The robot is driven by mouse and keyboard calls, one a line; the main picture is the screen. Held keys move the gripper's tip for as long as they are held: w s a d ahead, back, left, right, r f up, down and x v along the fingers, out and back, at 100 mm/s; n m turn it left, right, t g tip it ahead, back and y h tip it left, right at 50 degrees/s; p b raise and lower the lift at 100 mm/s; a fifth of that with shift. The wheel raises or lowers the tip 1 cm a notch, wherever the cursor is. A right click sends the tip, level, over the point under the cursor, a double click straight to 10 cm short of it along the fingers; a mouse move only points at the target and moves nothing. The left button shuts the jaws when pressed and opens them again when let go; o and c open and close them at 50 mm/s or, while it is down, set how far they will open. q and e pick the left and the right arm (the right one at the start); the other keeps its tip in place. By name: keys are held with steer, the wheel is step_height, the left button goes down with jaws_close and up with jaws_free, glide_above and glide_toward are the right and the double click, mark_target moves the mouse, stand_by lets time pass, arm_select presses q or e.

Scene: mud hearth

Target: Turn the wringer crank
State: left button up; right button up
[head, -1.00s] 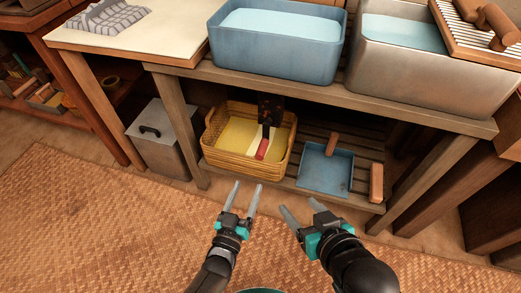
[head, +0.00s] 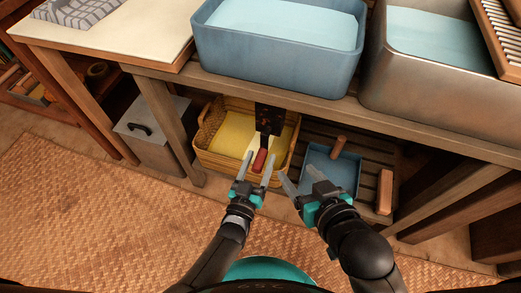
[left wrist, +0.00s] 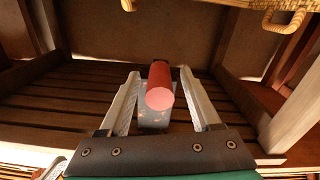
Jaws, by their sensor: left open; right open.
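The wringer crank's red handle (head: 260,161) hangs below a dark bracket (head: 268,118) under the table, in front of a wicker basket. My left gripper (head: 257,165) is open, with its fingertips at the red handle in the head view. In the left wrist view the red handle (left wrist: 160,92) shows end-on between the two open fingers, with a gap on each side. A pale metal part is behind it. My right gripper (head: 297,174) is open and empty, to the right, in front of the shelf. The rollers are not clearly seen.
The wicker basket (head: 205,153) with yellow contents and a blue dustpan (head: 348,178) sit on the low slatted shelf. A brown block (head: 384,192) stands right of it. A blue tub (head: 280,66) and a metal basin (head: 430,88) are above. A table leg (head: 170,125) is left.

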arm_select(q)
steer(key=shift+w, duration=0.1)
jaws_close()
stand_by(0.6)
stand_by(0.9)
